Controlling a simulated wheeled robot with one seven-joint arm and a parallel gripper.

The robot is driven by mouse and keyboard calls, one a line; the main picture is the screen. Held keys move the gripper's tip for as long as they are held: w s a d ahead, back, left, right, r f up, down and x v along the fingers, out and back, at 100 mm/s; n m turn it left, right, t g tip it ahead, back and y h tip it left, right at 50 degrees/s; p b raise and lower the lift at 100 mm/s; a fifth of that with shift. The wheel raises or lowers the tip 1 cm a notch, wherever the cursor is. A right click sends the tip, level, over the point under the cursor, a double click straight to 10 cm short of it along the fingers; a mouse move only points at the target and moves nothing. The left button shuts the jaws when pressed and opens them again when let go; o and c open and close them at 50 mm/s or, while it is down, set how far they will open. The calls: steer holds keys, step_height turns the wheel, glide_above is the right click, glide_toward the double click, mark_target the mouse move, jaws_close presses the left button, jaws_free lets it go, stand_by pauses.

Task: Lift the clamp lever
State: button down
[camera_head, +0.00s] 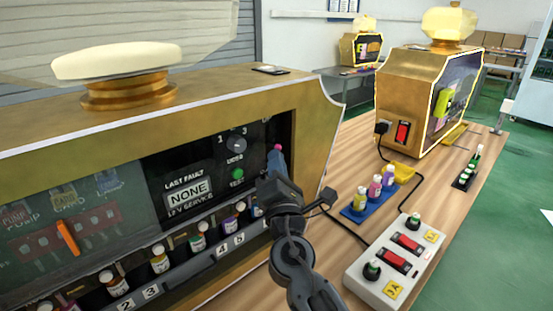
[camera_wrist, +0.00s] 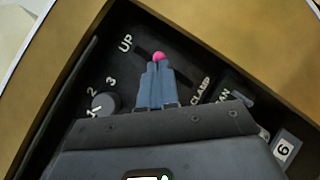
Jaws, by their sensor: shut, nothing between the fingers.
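The clamp lever shows as a pink ball knob (camera_wrist: 158,57) in a dark slot on the machine's black panel. The slot runs between an "UP" label and a "CLAMP" label, and the knob lies nearer "UP". The knob also shows in the head view (camera_head: 277,147). My gripper (camera_wrist: 158,69) has its blue-grey fingers together, with the tips right at the knob. I cannot tell whether they touch it. The lever's shaft is hidden behind the fingers. In the head view my gripper (camera_head: 276,160) reaches into the right end of the panel opening.
A grey dial (camera_wrist: 104,104) sits left of my fingers. The gold machine's frame (camera_head: 315,130) borders the panel closely. A row of small bottles (camera_head: 160,260) stands below the panel. A white switch box (camera_head: 395,262) and a blue bottle tray (camera_head: 352,213) are on the table to the right.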

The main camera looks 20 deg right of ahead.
mark_target(275, 146)
steer(key=shift+r, duration=0.3)
steer(key=shift+w+r+p, duration=0.2)
steer(key=shift+r+p, duration=0.7)
steer(key=shift+r, duration=0.7)
